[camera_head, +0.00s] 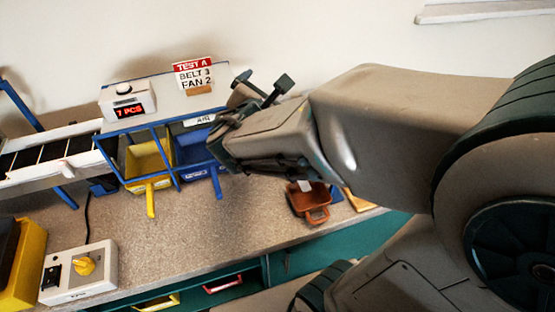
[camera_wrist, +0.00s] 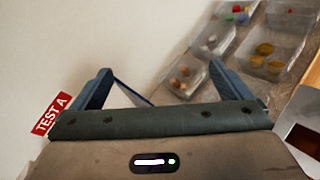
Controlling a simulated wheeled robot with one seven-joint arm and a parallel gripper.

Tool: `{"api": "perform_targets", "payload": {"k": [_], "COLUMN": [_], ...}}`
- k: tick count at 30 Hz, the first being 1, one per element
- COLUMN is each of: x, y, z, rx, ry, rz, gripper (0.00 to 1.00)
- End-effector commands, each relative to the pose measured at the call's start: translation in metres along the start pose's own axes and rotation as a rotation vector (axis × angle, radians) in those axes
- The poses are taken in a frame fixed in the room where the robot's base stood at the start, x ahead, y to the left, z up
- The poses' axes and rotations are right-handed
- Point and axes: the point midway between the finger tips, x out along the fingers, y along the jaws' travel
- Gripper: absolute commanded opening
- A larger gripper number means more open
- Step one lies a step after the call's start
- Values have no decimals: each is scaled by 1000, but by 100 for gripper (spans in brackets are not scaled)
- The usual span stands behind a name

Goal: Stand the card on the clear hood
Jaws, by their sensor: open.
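The card (camera_head: 193,74), white with a red "TEST A" band and the lines "BELT 3" and "FAN 2", stands upright in a small wooden foot. It is on the clear hood (camera_head: 165,108), the flat top of the blue-framed sorter. My gripper (camera_head: 262,90) is open and empty, to the right of the card and apart from it. In the wrist view, the card's red band (camera_wrist: 50,114) shows at the left, outside my fingers (camera_wrist: 160,68); the rest of it is hidden by my gripper's body.
A counter box (camera_head: 127,98) reading "7 PCS" sits on the hood's left end. Yellow (camera_head: 150,160) and blue (camera_head: 194,165) bins are below. A brown bin (camera_head: 309,202) lies under my arm. A switch box (camera_head: 78,273) is at front left. Clear trays (camera_wrist: 186,76) hold small parts.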

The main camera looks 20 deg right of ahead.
Motion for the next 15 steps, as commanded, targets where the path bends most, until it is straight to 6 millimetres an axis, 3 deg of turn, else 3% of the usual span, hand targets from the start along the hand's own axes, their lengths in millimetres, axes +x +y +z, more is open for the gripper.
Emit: {"api": "perform_targets", "payload": {"k": [3, 9, 15], "x": [0, -17, -49], "y": [-46, -109, -145], "z": [6, -3, -28], "rx": [231, 628, 1037], "ry": [15, 35, 51], "rz": [-205, -533, -845], "gripper": [98, 98, 98]}}
